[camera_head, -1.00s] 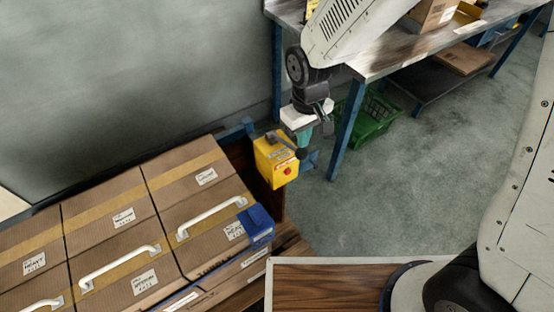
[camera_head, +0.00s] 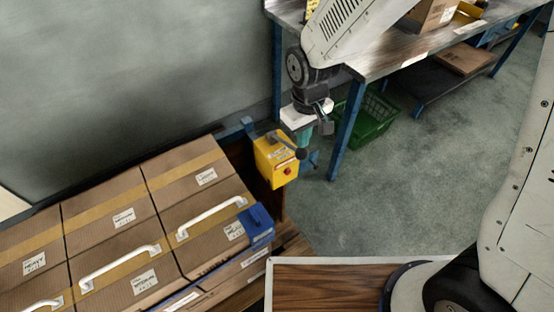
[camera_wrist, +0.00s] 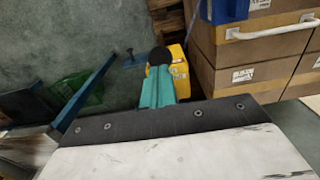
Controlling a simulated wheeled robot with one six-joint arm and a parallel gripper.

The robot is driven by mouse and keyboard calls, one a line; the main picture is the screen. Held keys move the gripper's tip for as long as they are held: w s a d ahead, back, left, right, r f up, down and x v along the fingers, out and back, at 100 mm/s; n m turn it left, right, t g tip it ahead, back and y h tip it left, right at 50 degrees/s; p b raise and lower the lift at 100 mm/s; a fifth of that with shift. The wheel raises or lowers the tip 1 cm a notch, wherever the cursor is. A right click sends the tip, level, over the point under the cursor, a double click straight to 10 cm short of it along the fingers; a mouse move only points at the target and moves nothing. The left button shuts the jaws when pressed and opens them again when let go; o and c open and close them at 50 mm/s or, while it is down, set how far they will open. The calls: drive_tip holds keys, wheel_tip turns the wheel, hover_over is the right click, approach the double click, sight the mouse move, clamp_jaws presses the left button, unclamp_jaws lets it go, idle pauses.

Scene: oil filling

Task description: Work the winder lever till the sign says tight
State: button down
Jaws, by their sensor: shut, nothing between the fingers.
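The yellow winder box (camera_head: 275,162) stands at the end of the row of cartons, with a red round spot on its front. Its dark lever (camera_head: 284,142) reaches across the top right to a black knob. My gripper (camera_head: 304,140), with teal fingers, is shut and empty, pointing down just above the knob. In the wrist view the fingers (camera_wrist: 157,90) are together, and the black knob (camera_wrist: 160,56) shows just beyond their tips. I cannot tell whether they touch it. The yellow box (camera_wrist: 180,72) is partly hidden there. I cannot read any sign wording.
Taped cartons (camera_head: 110,225) with white handles fill the lower left, with a blue corner piece (camera_head: 259,222) on the nearest edge. A workbench (camera_head: 390,50) stands at the upper right, a green crate (camera_head: 372,118) under it. Floor right of the winder is clear.

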drive_tip(key=shift+f, duration=0.15)
wheel_tip(320, 180, down, 9)
drive_tip(key=s+d, duration=0.1)
drive_tip(key=s, duration=0.1)
drive_tip(key=r, duration=0.4)
drive_tip(key=w+r, duration=0.1)
drive_tip(key=r, duration=0.3)
drive_tip(key=w+a+r, duration=0.1)
drive_tip(key=r, duration=0.3)
drive_tip(key=shift+w+r, duration=0.1)
drive_tip(key=shift+r, duration=0.5)
idle(0.4)
drive_tip(key=shift+f, duration=1.95)
drive_tip(key=shift+f, duration=0.1)
idle(0.9)
